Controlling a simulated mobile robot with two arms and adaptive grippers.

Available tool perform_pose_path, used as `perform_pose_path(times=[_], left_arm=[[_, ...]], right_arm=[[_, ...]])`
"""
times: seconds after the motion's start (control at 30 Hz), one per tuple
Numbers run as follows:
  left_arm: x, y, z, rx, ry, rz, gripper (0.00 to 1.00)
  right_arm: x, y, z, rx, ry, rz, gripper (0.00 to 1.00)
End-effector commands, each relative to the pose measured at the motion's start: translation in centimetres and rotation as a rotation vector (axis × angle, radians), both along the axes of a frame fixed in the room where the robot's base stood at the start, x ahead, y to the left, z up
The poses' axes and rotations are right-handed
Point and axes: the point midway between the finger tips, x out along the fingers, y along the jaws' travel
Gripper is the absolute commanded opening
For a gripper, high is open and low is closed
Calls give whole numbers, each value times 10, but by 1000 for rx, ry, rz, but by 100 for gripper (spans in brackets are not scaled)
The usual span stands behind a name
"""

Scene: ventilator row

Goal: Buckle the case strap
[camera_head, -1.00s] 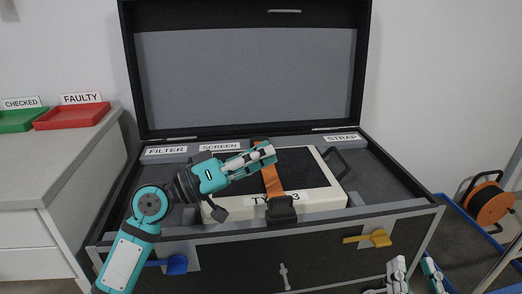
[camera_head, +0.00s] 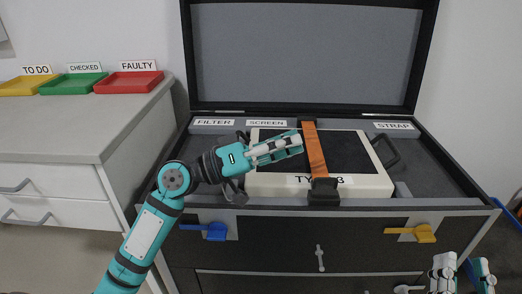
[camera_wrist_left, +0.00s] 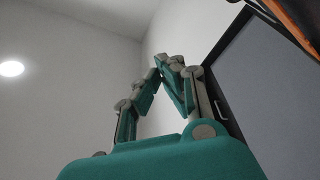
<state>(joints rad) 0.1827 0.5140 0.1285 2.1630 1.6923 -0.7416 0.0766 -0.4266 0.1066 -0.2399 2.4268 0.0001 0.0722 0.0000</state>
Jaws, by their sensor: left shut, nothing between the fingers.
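The open black case (camera_head: 455,205) holds a white device (camera_head: 372,186) with a dark screen. The orange strap (camera_head: 314,150) runs from the back of the case over the screen to a black buckle (camera_head: 324,190) at the device's front edge. I cannot tell whether the buckle is latched. My left gripper (camera_head: 300,142) is shut and empty, just left of the strap above the screen. In the left wrist view its fingers (camera_wrist_left: 165,62) meet at the tips, and an orange piece (camera_wrist_left: 296,18) shows at the top right. My right gripper (camera_head: 463,272) is open and empty at the lower right.
The case lid (camera_head: 310,60) stands open behind. A blue latch (camera_head: 215,231) and a yellow latch (camera_head: 424,233) are on the case front. A grey cabinet (camera_head: 90,130) at left carries yellow, green and red trays. A dark handle (camera_head: 385,150) stands right of the device.

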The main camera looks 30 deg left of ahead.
Motion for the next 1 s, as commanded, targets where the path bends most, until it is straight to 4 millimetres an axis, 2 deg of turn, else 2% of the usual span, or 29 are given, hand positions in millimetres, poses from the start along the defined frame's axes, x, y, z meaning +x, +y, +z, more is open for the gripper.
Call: perform_pose_path(times=[0.2, 0.4, 1.0], left_arm=[[-28, 35, -12, -1, 4, 1, 0], [-43, 52, -17, -1, 2, 0, 0], [-46, 56, -18, 0, -1, -1, 0]], right_arm=[[0, 0, 0, 0, 0, 0, 37], [0, 0, 0, 0, 0, 0, 37], [0, 0, 0, 0, 0, 0, 37]])
